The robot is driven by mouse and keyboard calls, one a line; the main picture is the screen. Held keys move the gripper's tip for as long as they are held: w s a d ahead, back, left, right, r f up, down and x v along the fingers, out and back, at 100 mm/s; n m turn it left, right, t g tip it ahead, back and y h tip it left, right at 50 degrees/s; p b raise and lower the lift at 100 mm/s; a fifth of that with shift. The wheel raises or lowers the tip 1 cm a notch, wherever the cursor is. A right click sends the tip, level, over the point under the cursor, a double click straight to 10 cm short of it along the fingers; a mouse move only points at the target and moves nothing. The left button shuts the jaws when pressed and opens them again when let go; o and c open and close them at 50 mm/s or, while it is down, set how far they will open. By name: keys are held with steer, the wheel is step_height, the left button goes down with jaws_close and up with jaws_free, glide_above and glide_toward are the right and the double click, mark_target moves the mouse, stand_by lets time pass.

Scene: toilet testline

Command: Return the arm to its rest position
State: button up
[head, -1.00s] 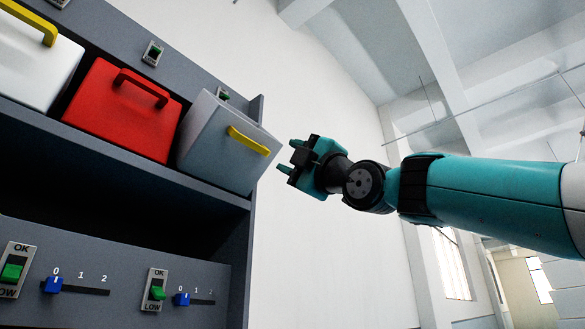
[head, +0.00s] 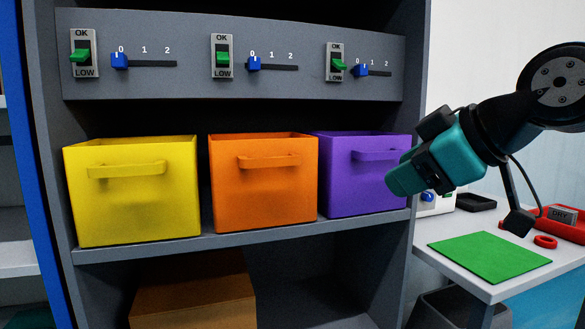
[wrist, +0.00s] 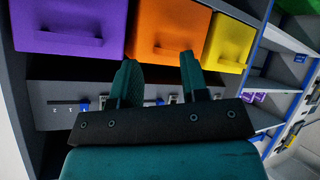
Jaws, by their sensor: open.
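My gripper (head: 402,182) is at the right of the head view, in front of the purple bin (head: 345,170) and overlapping its right side from this angle. Its teal fingers point down and to the left, and my arm runs up to the right edge. In the wrist view, the two fingers of my gripper (wrist: 158,78) are apart with nothing between them. Beyond them are the purple bin (wrist: 70,28), the orange bin (wrist: 165,32) and the yellow bin (wrist: 228,42), upside down in this view.
The yellow bin (head: 130,195) and orange bin (head: 263,190) stand on the grey shelf (head: 240,238) under a switch panel (head: 190,65). At right, a table holds a green mat (head: 490,257) and a red tray (head: 565,222). A brown box (head: 195,295) sits below.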

steer(key=s+f+m+g+h, duration=0.2)
steer(key=s+f+m+g, duration=0.2)
steer(key=s+f+g, duration=0.9)
steer(key=s+r+t+p, duration=0.3)
steer(key=r+p, duration=1.1)
steer(key=p, duration=0.5)
steer(key=shift+s+a+m+t, duration=0.25)
steer(key=shift+s+m+t, duration=0.05)
steer(key=shift+s, duration=0.6)
